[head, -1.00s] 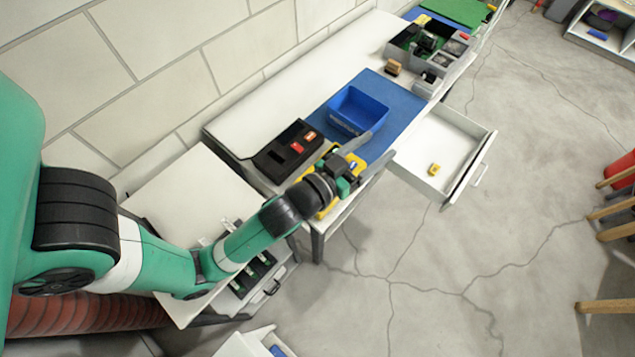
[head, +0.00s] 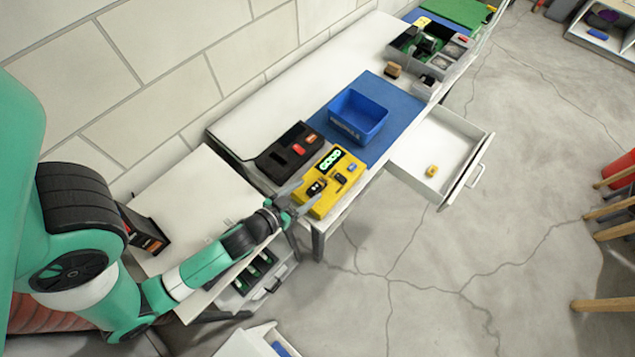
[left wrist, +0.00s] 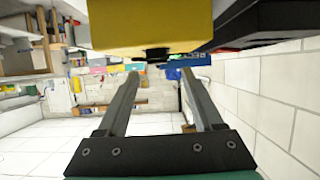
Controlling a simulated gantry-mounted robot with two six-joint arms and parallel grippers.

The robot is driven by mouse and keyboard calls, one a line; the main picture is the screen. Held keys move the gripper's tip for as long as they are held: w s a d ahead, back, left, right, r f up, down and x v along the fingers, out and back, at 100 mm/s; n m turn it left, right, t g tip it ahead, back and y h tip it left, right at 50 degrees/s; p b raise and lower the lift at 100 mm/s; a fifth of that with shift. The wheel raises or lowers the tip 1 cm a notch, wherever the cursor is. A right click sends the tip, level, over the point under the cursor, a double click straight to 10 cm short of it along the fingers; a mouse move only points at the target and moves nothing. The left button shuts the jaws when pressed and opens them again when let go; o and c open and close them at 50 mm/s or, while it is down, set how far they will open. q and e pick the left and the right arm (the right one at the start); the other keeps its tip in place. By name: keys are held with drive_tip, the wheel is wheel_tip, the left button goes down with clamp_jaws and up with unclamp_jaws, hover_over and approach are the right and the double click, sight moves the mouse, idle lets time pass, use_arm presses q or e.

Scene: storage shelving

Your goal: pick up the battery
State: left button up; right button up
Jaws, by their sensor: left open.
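A yellow tester (head: 327,202) sits on the bench, its green display reading "GOOD". A small dark block (head: 317,187), which may be the battery, sits in its near end. Beside it, a black case (head: 272,160) holds a red piece (head: 298,149) and an orange-red piece (head: 311,138). My left gripper (head: 303,194) is open at the tester's near left end. In the left wrist view its fingers (left wrist: 160,75) are apart with nothing between them, and the yellow housing (left wrist: 150,22) fills the top. My right gripper is not in view.
A blue bin (head: 358,116) stands on a blue mat behind the tester. An open drawer (head: 445,150) juts out at the right with a small yellow item (head: 431,171) inside. A divided grey tray (head: 440,60) stands farther back. A dark box (head: 148,236) stands on the left table.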

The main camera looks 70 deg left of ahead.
sight(321, 182)
use_arm(q)
drive_tip(key=x, duration=0.5)
drive_tip(key=shift+w+a, duration=0.1)
drive_tip(key=shift+w, duration=0.25)
drive_tip(key=shift+c, duration=0.3)
clamp_jaws()
